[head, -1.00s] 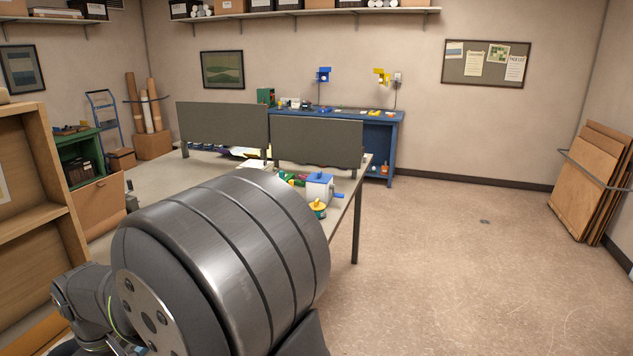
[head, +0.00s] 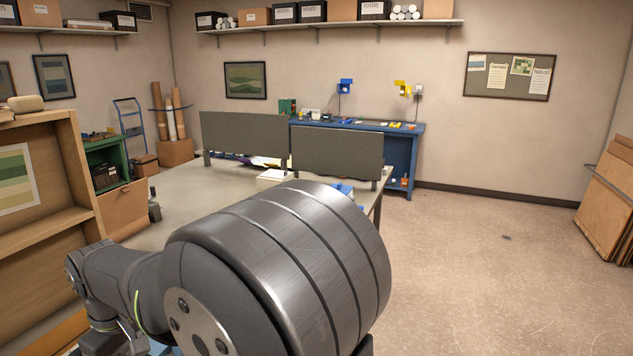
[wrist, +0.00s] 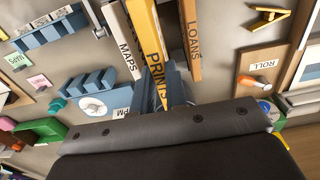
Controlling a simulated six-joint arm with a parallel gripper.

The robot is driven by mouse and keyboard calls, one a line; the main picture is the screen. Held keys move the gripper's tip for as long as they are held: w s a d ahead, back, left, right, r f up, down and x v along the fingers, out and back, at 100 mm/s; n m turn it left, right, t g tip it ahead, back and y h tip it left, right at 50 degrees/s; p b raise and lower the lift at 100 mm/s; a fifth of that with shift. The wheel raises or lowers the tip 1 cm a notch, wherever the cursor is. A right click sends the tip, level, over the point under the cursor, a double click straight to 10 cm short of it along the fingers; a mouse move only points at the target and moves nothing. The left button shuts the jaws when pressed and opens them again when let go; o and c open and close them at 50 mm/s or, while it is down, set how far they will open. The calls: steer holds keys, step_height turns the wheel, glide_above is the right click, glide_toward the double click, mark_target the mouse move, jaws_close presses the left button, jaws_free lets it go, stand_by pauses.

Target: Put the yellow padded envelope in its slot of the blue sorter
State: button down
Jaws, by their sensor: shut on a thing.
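In the wrist view, my gripper (wrist: 165,92) has its blue-grey fingers closed around the lower end of a yellow slab-like piece (wrist: 150,40) marked PRINTS. I cannot tell whether this is the padded envelope. A white piece marked MAPS (wrist: 123,43) stands to its left and a brown-orange one marked LOANS (wrist: 192,40) to its right. A blue rack with slots holding pale cards (wrist: 48,35) is at upper left. A blue slotted unit with a round white dial and a PM label (wrist: 97,95) is nearer. I cannot tell which is the sorter. My wrist hides the fingers in the head view.
The grey table (head: 180,190) carries two dark upright panels (head: 245,137). A white box (head: 271,178) stands by my wrist. Open floor lies to the right.

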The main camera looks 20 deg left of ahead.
steer(key=shift+r, duration=0.2)
steer(key=w+d+r+m, duration=0.2)
steer(key=d+r+m, duration=0.1)
steer(key=d+r, duration=0.3)
steer(key=w+a+f+n, duration=0.1)
steer(key=w+a, duration=0.2)
steer(key=w, duration=0.4)
steer(key=w+a+f+n, duration=0.1)
steer(key=w+a+n, duration=0.1)
steer(key=w, duration=0.5)
steer(key=shift+a+f, duration=0.3)
steer(key=shift+a, duration=0.2)
steer(key=shift+f, duration=1.9)
steer(key=shift+f, duration=0.1)
step_height(320, 180, down, 7)
steer(key=c, duration=1.4)
jaws_free()
steer(key=shift+o, duration=0.2)
